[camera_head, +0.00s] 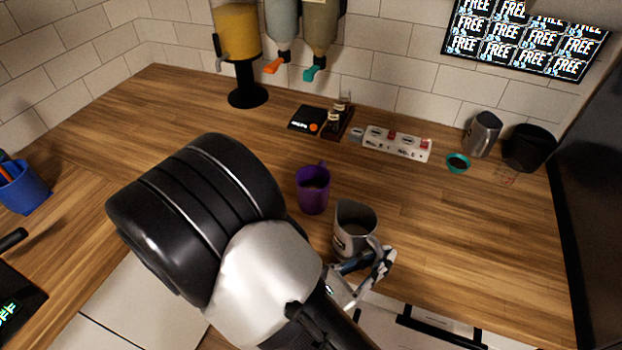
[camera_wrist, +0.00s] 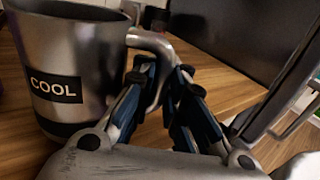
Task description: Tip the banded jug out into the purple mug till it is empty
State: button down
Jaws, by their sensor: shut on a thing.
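The banded jug (camera_head: 353,216) is grey metal with a dark band near its base and a black "COOL" label; it also shows large in the wrist view (camera_wrist: 95,50). It is upright, just right of the purple mug (camera_head: 313,196). I cannot tell whether its base touches the counter. Its inside looks dark and its contents are unclear. The purple mug stands upright on the counter, with something brownish inside. My gripper (camera_head: 382,262) is shut on the jug's handle; the fingers close around it in the wrist view (camera_wrist: 163,88).
A power strip (camera_head: 397,144), a small teal cup (camera_head: 458,163), a steel pitcher (camera_head: 482,134) and a black container (camera_head: 528,147) stand at the back right. A juice dispenser (camera_head: 238,40) is at the back left. The wooden counter left of the mug's back is clear.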

jog(key=shift+w+a+r+n+p, duration=0.2)
jog(key=shift+r+n+p, duration=0.3)
jog(key=shift+r, duration=0.2)
jog(key=shift+w+a+r+n+p, duration=0.1)
jog(key=shift+w+r+n+p, duration=0.1)
jog(key=shift+r+n+p, duration=0.3)
jog(key=w+a+r+n+p, duration=0.1)
jog(key=r+p, duration=0.1)
jog(key=p, duration=0.1)
jog(key=w+a+r+n+p, duration=0.1)
jog(key=w+r+n+p, duration=0.1)
jog(key=p, duration=0.1)
jog(key=w+r+n+p, duration=0.1)
jog(key=r+n+p, duration=0.1)
jog(key=r+p, duration=0.1)
jog(key=shift+w+a, duration=0.2)
jog(key=shift+a, duration=0.2)
notch_tip(320, 180, up, 5)
jog(key=n+p, duration=0.5)
send_over(367, 207)
jog(key=s+a, duration=0.1)
jog(key=a, duration=0.2)
jog(key=shift+d+g, duration=0.1)
jog(key=shift+g, duration=0.2)
jog(key=shift+w+a+r+n+p, duration=0.4)
jog(key=shift+w+r+n+p, duration=0.3)
jog(key=shift+n, duration=0.2)
